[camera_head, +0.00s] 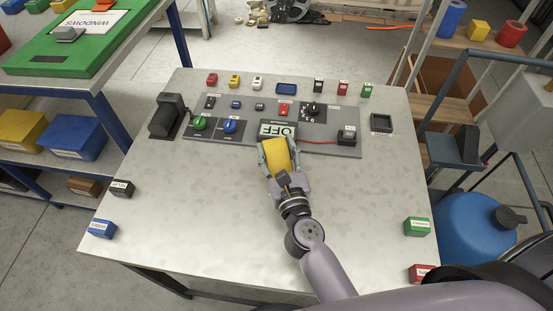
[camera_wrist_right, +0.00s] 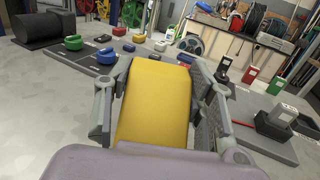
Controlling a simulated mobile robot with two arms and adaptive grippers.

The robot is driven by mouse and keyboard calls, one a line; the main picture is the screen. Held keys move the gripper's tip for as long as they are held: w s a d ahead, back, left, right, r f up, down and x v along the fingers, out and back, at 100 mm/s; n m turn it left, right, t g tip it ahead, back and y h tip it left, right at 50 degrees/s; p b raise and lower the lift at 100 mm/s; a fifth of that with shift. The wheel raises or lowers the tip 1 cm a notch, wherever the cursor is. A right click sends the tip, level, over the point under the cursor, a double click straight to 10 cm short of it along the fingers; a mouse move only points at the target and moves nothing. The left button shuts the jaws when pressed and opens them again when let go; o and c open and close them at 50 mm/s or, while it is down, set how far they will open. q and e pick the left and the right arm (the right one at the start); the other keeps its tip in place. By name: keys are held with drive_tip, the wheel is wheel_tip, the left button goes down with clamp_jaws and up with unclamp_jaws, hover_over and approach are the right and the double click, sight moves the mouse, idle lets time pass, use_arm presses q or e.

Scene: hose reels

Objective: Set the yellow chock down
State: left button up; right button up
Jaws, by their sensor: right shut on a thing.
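The yellow chock (camera_head: 278,158) is held in my right gripper (camera_head: 279,160), over the middle of the metal table (camera_head: 190,190). It lies in front of the OFF sign on the grey control panel (camera_head: 330,145). In the right wrist view the yellow chock (camera_wrist_right: 155,100) fills the space between the two grey fingers, which press on its sides. Its underside is hidden, so I cannot tell whether it touches the table. My left gripper is not in view.
A green block (camera_head: 417,226) and a red block (camera_head: 422,272) lie at the table's right edge. A blue block (camera_head: 102,229) and a black block (camera_head: 122,188) lie at the left. A black device (camera_head: 167,116) stands beside the panel. The table's front left is clear.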

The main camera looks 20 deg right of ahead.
drive_tip(key=shift+f, duration=0.8)
drive_tip(key=shift+f+b, duration=0.1)
drive_tip(key=shift+b, duration=0.3)
drive_tip(key=o, duration=1.6)
drive_tip(key=shift+f, duration=0.1)
drive_tip(key=shift+c, duration=0.2)
